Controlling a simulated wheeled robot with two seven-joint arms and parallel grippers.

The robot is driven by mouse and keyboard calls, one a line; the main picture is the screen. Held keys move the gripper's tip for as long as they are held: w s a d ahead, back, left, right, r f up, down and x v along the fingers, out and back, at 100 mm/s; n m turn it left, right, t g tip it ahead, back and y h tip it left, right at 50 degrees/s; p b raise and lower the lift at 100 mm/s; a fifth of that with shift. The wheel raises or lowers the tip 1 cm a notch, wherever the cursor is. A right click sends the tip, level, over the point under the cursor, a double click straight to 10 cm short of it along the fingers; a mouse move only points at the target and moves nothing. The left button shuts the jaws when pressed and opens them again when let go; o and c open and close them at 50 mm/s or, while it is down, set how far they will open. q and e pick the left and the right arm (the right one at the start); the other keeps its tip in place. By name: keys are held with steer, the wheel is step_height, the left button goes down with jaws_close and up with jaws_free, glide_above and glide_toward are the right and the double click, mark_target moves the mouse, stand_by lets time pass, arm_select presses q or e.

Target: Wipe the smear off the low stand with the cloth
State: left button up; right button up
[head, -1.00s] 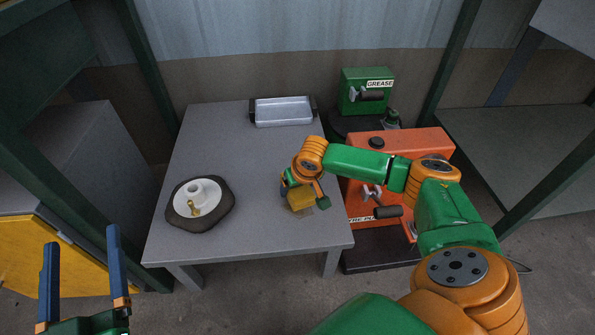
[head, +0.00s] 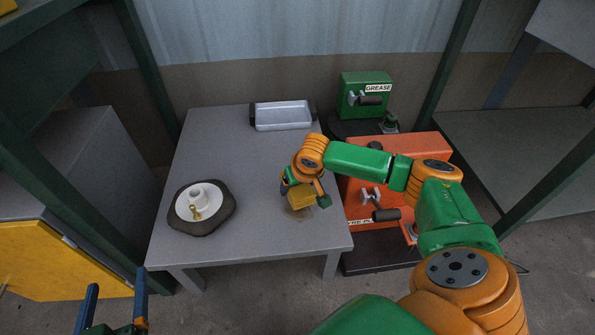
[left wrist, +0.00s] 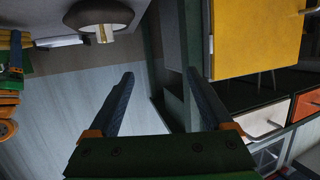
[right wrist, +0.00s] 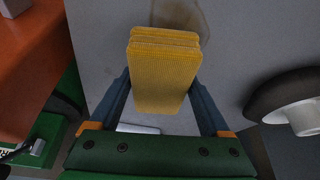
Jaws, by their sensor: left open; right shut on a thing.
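The low stand is the grey table (head: 225,150) in the head view. A brownish smear (head: 298,213) lies near its front right corner, and the smear also shows beyond the cloth in the right wrist view (right wrist: 183,12). My right gripper (head: 304,190) is shut on the folded yellow cloth (head: 300,198), which also shows between the fingers in the right wrist view (right wrist: 163,70). The cloth is beside the smear and partly covers it in view; whether it touches the top, I cannot tell. My left gripper (head: 116,281) is open and empty, off the table's front left.
A dark round base with a white dish (head: 203,207) stands on the table's left. A metal tray (head: 283,116) is at the back. An orange machine (head: 400,160) and a green grease box (head: 365,95) stand right of the table. A yellow panel (head: 60,265) is at left.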

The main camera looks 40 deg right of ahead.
steer(key=shift+r+p, duration=0.3)
steer(key=shift+p, duration=0.05)
steer(key=shift+r+p, duration=0.65)
steer(key=shift+p, duration=0.15)
steer(key=shift+r+p, duration=0.4)
steer(key=shift+p, duration=0.1)
steer(key=shift+r+p, duration=0.35)
steer(key=shift+p, duration=0.15)
steer(key=shift+r, duration=0.2)
steer(key=shift+r+p, duration=0.55)
steer(key=shift+p, duration=0.35)
arm_select(q)
steer(key=s+a+f+g+y, duration=0.1)
steer(key=s+a+f+g, duration=0.2)
steer(key=s+f+g, duration=0.3)
steer(key=s+a+f+g+y+p, duration=0.1)
steer(key=s+f+g, duration=0.5)
steer(key=f, duration=1)
steer(key=shift+s+a+f+n+y, duration=0.3)
steer(key=shift+s+a+y, duration=0.2)
steer(key=shift+s+a, duration=0.75)
arm_select(e)
steer(key=shift+r, duration=0.45)
arm_select(q)
steer(key=shift+s+d, duration=0.3)
